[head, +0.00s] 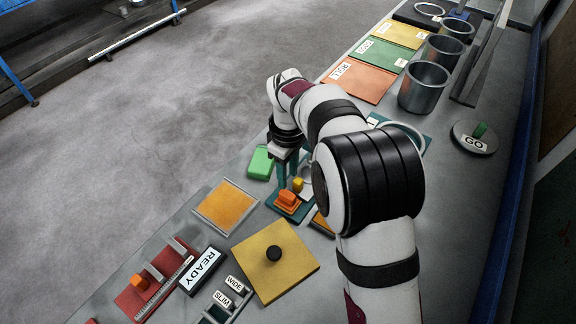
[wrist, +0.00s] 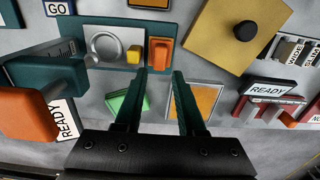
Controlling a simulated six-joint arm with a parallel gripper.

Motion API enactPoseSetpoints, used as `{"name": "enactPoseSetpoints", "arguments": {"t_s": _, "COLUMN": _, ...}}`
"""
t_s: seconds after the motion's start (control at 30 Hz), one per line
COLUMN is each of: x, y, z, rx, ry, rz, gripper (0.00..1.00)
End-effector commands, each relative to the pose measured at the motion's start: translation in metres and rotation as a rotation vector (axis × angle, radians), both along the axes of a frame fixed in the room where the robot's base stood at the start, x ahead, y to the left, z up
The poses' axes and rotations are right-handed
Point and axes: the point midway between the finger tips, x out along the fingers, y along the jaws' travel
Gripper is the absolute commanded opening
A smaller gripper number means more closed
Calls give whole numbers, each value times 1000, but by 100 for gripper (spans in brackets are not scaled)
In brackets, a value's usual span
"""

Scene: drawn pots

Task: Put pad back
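My gripper (head: 287,172) has teal fingers pointing down, near the teal plate with orange and yellow blocks. In the wrist view, my gripper (wrist: 161,73) has its fingers apart with nothing between them. A bright green block (head: 260,163) lies left of the fingers; it also shows in the wrist view (wrist: 126,98), partly behind one finger. A framed orange square pad (head: 225,206) lies in front; it also shows in the wrist view (wrist: 204,99), partly covered by the other finger. I cannot tell which piece the task means by the pad.
The teal plate carries an orange block (head: 287,198), a yellow block (wrist: 134,57) and a ring (wrist: 106,48). A yellow square plate with a black knob (head: 274,254) lies in front. A READY sign (head: 201,271) is nearby. Metal pots (head: 423,88) stand at the back right. My arm hides part of the bench.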

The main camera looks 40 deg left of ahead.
Motion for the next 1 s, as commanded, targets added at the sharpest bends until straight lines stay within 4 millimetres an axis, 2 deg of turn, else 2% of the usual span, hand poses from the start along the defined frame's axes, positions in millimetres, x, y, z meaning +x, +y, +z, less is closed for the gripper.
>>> {"name": "enactPoseSetpoints", "arguments": {"t_s": 0.03, "x": 0, "y": 0, "z": 12, "rx": 3, "ry": -3, "rz": 0, "gripper": 39}}
{"name": "enactPoseSetpoints", "arguments": {"t_s": 0.13, "x": 0, "y": 0, "z": 29, "rx": 1, "ry": -1, "rz": 0, "gripper": 39}}
{"name": "enactPoseSetpoints", "arguments": {"t_s": 0.33, "x": 0, "y": -1, "z": 39, "rx": 0, "ry": 1, "rz": -2, "gripper": 39}}
{"name": "enactPoseSetpoints", "arguments": {"t_s": 0.4, "x": 2, "y": -12, "z": 46, "rx": 2, "ry": 3, "rz": -50, "gripper": 39}}
{"name": "enactPoseSetpoints", "arguments": {"t_s": 0.47, "x": 6, "y": -42, "z": 63, "rx": 10, "ry": 9, "rz": -181, "gripper": 39}}
{"name": "enactPoseSetpoints", "arguments": {"t_s": 0.57, "x": -3, "y": -133, "z": 102, "rx": 27, "ry": 35, "rz": -588, "gripper": 39}}
{"name": "enactPoseSetpoints", "arguments": {"t_s": 0.6, "x": -18, "y": -173, "z": 114, "rx": 37, "ry": 50, "rz": -783, "gripper": 39}}
{"name": "enactPoseSetpoints", "arguments": {"t_s": 0.63, "x": -32, "y": -201, "z": 121, "rx": 43, "ry": 60, "rz": -931, "gripper": 39}}
{"name": "enactPoseSetpoints", "arguments": {"t_s": 0.67, "x": -49, "y": -226, "z": 125, "rx": 49, "ry": 73, "rz": -1077, "gripper": 39}}
{"name": "enactPoseSetpoints", "arguments": {"t_s": 0.7, "x": -74, "y": -255, "z": 127, "rx": 56, "ry": 89, "rz": -1268, "gripper": 39}}
{"name": "enactPoseSetpoints", "arguments": {"t_s": 0.73, "x": -94, "y": -273, "z": 126, "rx": 61, "ry": 101, "rz": -1401, "gripper": 39}}
{"name": "enactPoseSetpoints", "arguments": {"t_s": 0.8, "x": -136, "y": -300, "z": 118, "rx": 71, "ry": 129, "rz": -1674, "gripper": 39}}
{"name": "enactPoseSetpoints", "arguments": {"t_s": 0.9, "x": -176, "y": -317, "z": 103, "rx": 78, "ry": 161, "rz": -1935, "gripper": 39}}
{"name": "enactPoseSetpoints", "arguments": {"t_s": 1.0, "x": -192, "y": -321, "z": 95, "rx": 80, "ry": 175, "rz": -2045, "gripper": 39}}
